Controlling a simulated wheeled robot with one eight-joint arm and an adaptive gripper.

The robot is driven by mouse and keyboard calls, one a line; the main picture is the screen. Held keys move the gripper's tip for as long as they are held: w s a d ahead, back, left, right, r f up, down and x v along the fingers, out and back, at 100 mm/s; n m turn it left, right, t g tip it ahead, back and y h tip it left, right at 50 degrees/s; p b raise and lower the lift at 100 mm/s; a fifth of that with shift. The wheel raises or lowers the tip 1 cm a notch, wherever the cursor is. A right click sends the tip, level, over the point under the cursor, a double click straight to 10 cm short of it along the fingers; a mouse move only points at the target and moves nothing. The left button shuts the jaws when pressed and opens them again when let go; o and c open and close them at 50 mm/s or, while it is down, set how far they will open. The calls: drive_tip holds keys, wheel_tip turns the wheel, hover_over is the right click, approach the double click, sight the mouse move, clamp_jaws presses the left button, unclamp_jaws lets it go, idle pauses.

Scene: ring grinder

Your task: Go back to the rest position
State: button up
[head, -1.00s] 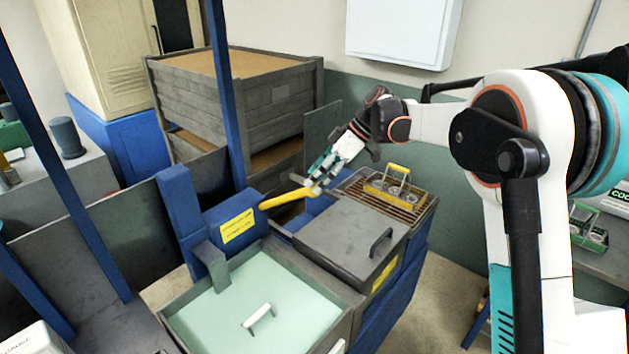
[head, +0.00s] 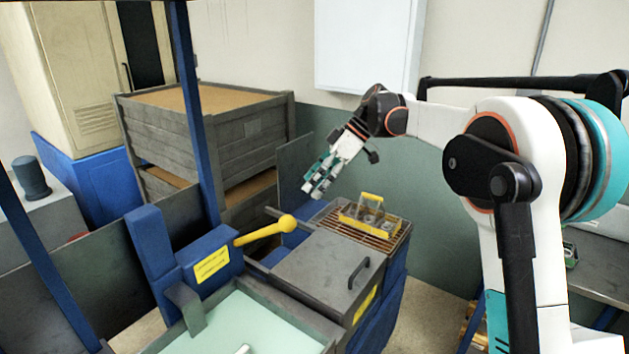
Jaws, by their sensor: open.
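My gripper (head: 314,188) is open and empty in the head view. It hangs in the air above the back of the blue machine, with its fingers pointing down to the left. It is apart from the yellow lever (head: 266,230), which sticks out to the right from a blue housing (head: 205,262). The yellow-handled basket (head: 370,215) with round metal parts sits on a brown slatted rack to the right of and below my gripper. My arm reaches in from the right side.
A grey lid (head: 320,270) with a black handle covers the machine's middle. A pale green tank (head: 245,325) is in front. A blue post (head: 195,120) and a grey wooden crate (head: 205,130) stand at the left. A white wall box (head: 365,45) hangs behind my arm.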

drive_tip(key=s+d+f+m+t+h+b, duration=0.25)
drive_tip(key=s+d+m, duration=0.2)
drive_tip(key=s, duration=0.55)
drive_tip(key=s+d+f+m+t+h+b, duration=0.15)
drive_tip(key=s+d+m+b, duration=0.3)
drive_tip(key=s, duration=0.55)
drive_tip(key=s+d+f+m+t+h+b, duration=0.2)
drive_tip(key=s+d+f+m, duration=0.1)
drive_tip(key=s+f, duration=0.3)
drive_tip(key=s+d+f+m+t+h+b, duration=0.1)
drive_tip(key=s+d+f+m+t+b, duration=0.1)
drive_tip(key=s+d+f+m, duration=0.2)
drive_tip(key=s+f, duration=0.3)
drive_tip(key=s, duration=0.4)
drive_tip(key=shift+d+f+m+h, duration=0.15)
drive_tip(key=shift+f+m+h, duration=0.15)
drive_tip(key=shift+h, duration=0.1)
